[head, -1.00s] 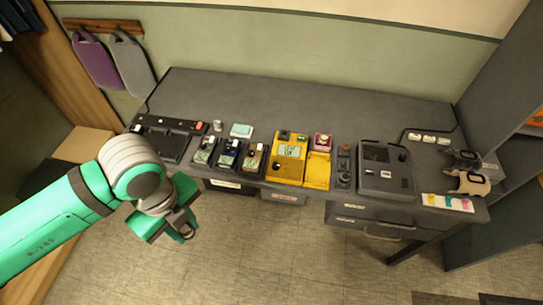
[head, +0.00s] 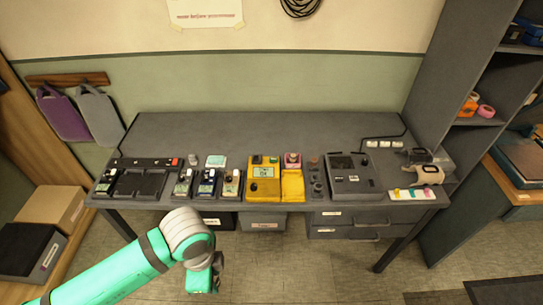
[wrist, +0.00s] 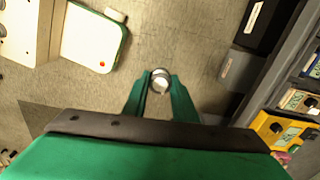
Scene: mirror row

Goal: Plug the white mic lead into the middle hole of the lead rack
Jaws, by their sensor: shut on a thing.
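My gripper (wrist: 160,95) is shut on a short round thing with a grey rim and a white end, seen end-on; it looks like the white mic lead (wrist: 160,80). In the wrist view it is over bare floor. In the head view my gripper (head: 203,282) hangs low in front of the desk, left of its middle, and the held thing is hidden there. A narrow dark block with several round spots (head: 316,178) stands on the desk, right of the yellow boxes; it may be the lead rack, but its holes cannot be made out.
The grey desk (head: 270,130) carries a row of pedals, a yellow box (head: 264,180), a dark console (head: 352,175) and a headphone-like thing (head: 428,175) along its front. Drawers (head: 345,225) hang below. Boxes (head: 50,208) stand at left, shelves at right.

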